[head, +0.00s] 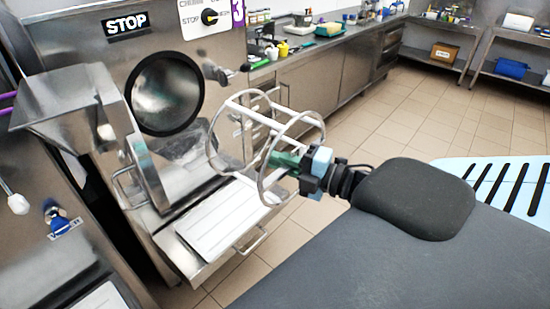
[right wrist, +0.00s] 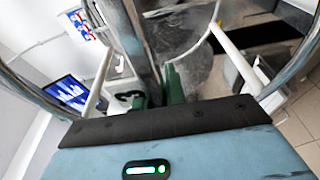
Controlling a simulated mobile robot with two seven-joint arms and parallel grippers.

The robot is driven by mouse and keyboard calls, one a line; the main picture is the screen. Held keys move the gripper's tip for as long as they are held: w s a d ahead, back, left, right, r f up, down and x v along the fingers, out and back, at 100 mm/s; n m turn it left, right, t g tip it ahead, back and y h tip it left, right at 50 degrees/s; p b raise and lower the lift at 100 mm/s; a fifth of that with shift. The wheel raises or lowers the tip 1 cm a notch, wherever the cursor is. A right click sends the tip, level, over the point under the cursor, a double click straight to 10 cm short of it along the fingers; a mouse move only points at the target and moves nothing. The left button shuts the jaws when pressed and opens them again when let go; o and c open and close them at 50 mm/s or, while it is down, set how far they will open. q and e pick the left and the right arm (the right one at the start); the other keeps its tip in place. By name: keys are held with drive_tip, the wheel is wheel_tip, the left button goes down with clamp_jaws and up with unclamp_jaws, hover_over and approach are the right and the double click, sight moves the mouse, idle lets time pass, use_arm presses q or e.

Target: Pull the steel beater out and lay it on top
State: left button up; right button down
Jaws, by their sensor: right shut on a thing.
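The steel beater (head: 262,141) is a light metal frame of round hoops joined by straight bars. It is out in the open air, in front and to the right of the batch freezer's round dark opening (head: 167,94). My right gripper (head: 277,160) is shut on the beater, its green fingers inside the frame. In the right wrist view, the green fingers (right wrist: 162,88) sit at the middle, with beater bars (right wrist: 238,58) at either side. The exact contact is hard to see. My left gripper is not in view.
A white tray or shelf (head: 215,222) juts out below the opening. A steel hopper (head: 65,105) hangs on the left. A long steel counter (head: 325,45) with bottles and trays runs along the back.

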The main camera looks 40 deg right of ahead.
sight(292, 170)
drive_tip(key=shift+s+d, duration=0.2)
drive_tip(key=shift+s, duration=1.1)
drive_tip(key=shift+s+d, duration=0.15)
drive_tip(key=shift+s, duration=1.15)
drive_tip(key=shift+f, duration=0.1)
